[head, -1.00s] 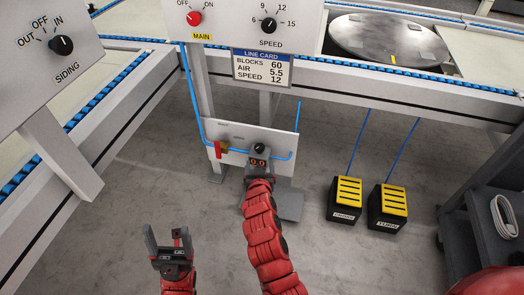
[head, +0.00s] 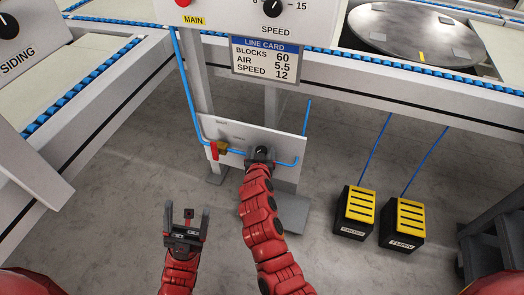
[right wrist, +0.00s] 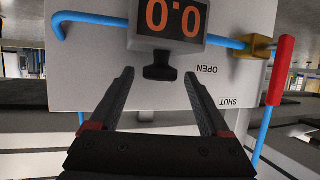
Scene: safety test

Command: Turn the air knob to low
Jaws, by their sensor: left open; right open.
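A small black knob (right wrist: 158,72) is on the pale panel in the right wrist view, beside a dark display reading 0.0 (right wrist: 172,20) in orange. My right gripper (right wrist: 157,98) is open, with one finger to each side of the knob in the picture and gaps between. I cannot tell how deep the tips reach around it. In the head view my right gripper (head: 261,160) is at the panel (head: 285,172) and mostly hides the display. My left gripper (head: 187,214) is open and empty above the floor. The line card (head: 266,60) reads AIR 5.5.
A red valve lever (head: 214,150) and blue pipe are left of my right gripper on the panel. Two yellow-topped pedals (head: 358,208) (head: 405,218) stand on the floor at right. The conveyor frame (head: 390,78) runs above. Floor around my left gripper is clear.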

